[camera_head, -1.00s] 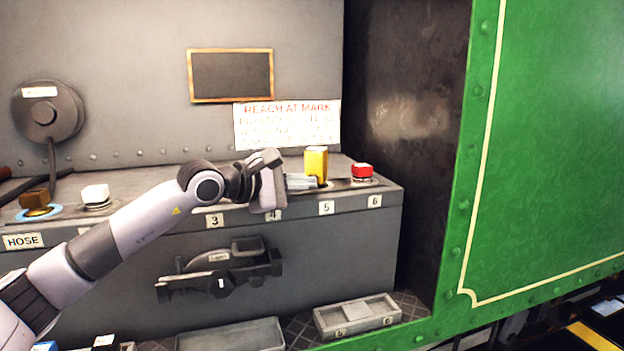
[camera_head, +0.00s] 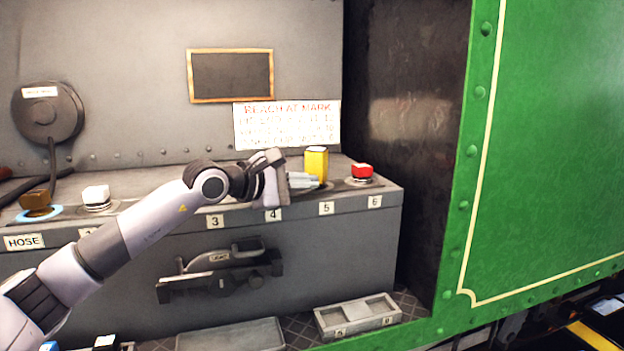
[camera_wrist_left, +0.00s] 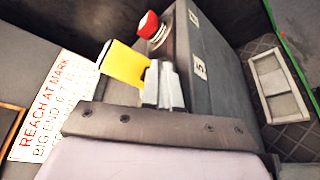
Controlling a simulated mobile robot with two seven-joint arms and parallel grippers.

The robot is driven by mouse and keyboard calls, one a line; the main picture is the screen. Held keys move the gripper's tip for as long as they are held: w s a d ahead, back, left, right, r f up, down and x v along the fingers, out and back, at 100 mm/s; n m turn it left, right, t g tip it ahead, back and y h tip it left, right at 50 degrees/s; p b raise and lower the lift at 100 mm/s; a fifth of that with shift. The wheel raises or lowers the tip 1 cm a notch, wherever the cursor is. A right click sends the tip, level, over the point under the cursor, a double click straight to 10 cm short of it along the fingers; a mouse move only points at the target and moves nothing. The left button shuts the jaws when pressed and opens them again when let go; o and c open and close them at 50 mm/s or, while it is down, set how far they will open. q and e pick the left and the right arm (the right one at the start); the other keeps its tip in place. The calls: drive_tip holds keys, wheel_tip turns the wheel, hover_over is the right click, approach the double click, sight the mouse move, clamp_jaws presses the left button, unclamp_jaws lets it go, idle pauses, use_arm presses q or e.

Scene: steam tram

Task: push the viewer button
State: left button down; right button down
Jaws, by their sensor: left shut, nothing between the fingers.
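My left gripper (camera_head: 320,181) is shut and empty, held over the grey console top behind labels 4 and 5. Its fingertips reach right, close to the base of a yellow upright block (camera_head: 316,162); I cannot tell whether they touch. A red button (camera_head: 362,170) on a round base stands further right, beyond the fingertips. In the left wrist view the shut fingers (camera_wrist_left: 163,82) overlap the yellow block (camera_wrist_left: 124,64), and the red button (camera_wrist_left: 148,25) is beyond them. A white button (camera_head: 96,193) is at the left. No readable label marks any of them as the viewer button. My right gripper is not in view.
The console front (camera_head: 335,250) carries number labels and a handle (camera_head: 222,262). A sign reading REACH AT MARK (camera_head: 287,124) is on the wall behind. A green panel (camera_head: 550,150) bounds the right side.

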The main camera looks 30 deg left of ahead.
use_arm(q)
drive_tip(key=shift+w+a, duration=0.2)
drive_tip(key=shift+w, duration=0.15)
idle(0.9)
drive_tip(key=shift+s+f, duration=0.15)
drive_tip(key=shift+f, duration=0.05)
drive_tip(key=shift+s+f+b, duration=0.15)
drive_tip(key=shift+s+b, duration=0.25)
drive_tip(key=shift+b, duration=0.2)
drive_tip(key=shift+s+d, duration=0.15)
